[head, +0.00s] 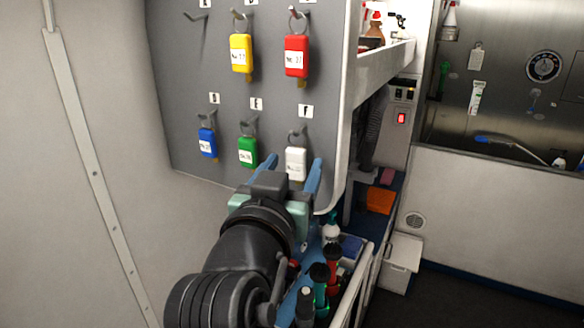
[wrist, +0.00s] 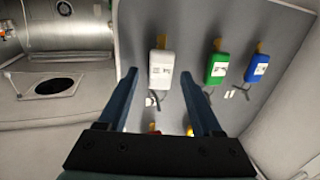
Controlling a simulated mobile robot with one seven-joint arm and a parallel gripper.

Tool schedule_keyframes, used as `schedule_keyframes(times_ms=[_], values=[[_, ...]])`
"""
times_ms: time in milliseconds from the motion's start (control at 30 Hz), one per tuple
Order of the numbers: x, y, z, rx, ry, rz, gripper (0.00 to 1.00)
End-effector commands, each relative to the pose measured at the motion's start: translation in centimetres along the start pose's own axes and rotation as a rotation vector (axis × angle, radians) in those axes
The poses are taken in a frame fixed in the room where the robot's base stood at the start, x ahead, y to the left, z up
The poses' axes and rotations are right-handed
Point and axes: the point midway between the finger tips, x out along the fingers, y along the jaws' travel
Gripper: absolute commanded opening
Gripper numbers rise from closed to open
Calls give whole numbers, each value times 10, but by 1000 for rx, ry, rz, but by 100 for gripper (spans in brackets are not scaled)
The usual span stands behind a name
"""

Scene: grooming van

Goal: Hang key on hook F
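The white key tag (head: 296,160) hangs upright below the hook under the label f (head: 306,111), at the lower right of the grey key board (head: 190,85). Its ring appears to be on that hook (head: 297,131). My gripper (head: 294,166) is open, with one blue finger on each side of the white tag. In the wrist view the white tag (wrist: 161,70) shows between the spread fingers, with visible gaps on both sides, so they do not seem to grip it. The hook and ring (wrist: 153,98) show just below the tag there.
A green tag (head: 248,152) and a blue tag (head: 207,143) hang left of the white one. Yellow (head: 241,54) and red (head: 296,56) tags hang above. The top-left hook (head: 196,17) is empty. Bottles (head: 333,257) stand on a shelf below right; a white ledge (head: 380,70) juts right of the board.

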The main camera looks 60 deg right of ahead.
Motion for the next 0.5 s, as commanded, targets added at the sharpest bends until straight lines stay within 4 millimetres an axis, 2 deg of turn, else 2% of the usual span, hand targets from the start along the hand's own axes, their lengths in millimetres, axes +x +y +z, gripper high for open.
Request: schedule_keyframes(times_ms=[333, 500], values=[[-2, 0, 1, 0, 0, -1, 71], [-23, -1, 3, 2, 2, -4, 71]])
